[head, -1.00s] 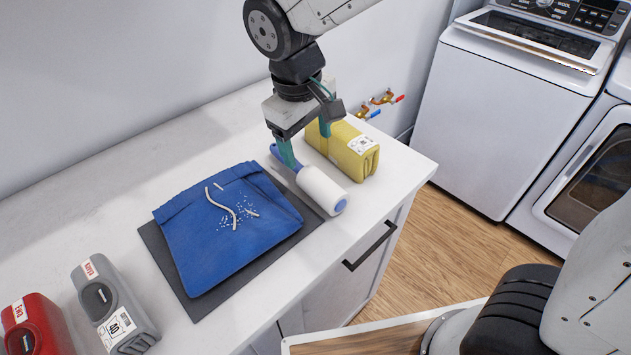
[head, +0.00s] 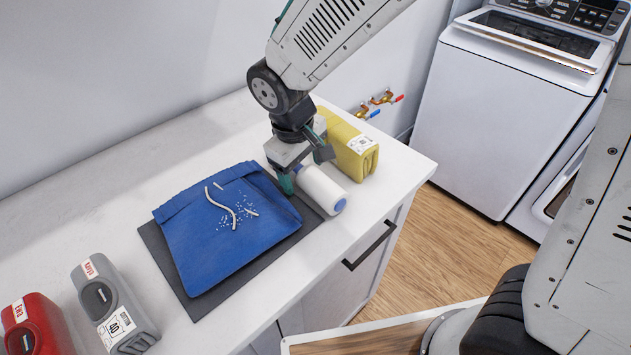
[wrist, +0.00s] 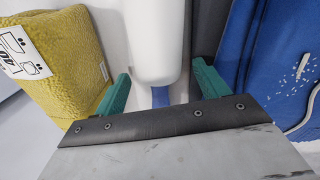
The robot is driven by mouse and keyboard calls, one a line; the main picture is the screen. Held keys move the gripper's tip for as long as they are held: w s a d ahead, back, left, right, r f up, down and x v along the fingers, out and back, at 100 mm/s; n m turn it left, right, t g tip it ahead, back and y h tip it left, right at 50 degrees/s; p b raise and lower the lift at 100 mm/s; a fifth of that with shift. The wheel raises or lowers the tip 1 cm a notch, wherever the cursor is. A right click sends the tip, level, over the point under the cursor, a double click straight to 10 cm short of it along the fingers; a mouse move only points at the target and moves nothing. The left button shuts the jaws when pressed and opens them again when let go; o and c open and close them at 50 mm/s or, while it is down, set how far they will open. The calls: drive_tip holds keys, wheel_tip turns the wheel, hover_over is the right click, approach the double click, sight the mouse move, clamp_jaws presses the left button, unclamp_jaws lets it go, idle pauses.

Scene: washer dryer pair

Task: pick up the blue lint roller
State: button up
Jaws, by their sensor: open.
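The blue lint roller has a white cylinder (head: 322,188) with a blue end cap, and lies on the counter beside the grey mat. Its handle is hidden behind my gripper in the head view. In the wrist view the white roll (wrist: 155,40) runs up the middle, with a short piece of blue handle below it. My gripper (head: 297,178) is low over the handle end. In the wrist view its two teal fingers (wrist: 160,92) are open, one on each side of the roller, with gaps visible. Nothing is gripped.
A yellow folded cloth-like pack (head: 352,150) lies close beside the roller. A blue folded garment (head: 225,240) with white lint lies on a dark grey mat (head: 175,262). The counter behind the garment is clear.

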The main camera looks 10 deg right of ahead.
sight(304, 168)
drive_tip(key=c, duration=1.1)
drive_tip(key=shift+r, duration=0.45)
drive_tip(key=r, duration=0.1)
drive_tip(key=s+r, duration=0.1)
drive_tip(key=shift+a+r, duration=0.1)
drive_tip(key=shift+r, duration=0.3)
drive_tip(key=s, duration=0.5)
drive_tip(key=s+a+r, duration=0.1)
drive_tip(key=s, duration=0.9)
drive_tip(key=shift+a+r, duration=0.15)
drive_tip(key=shift+a, duration=0.05)
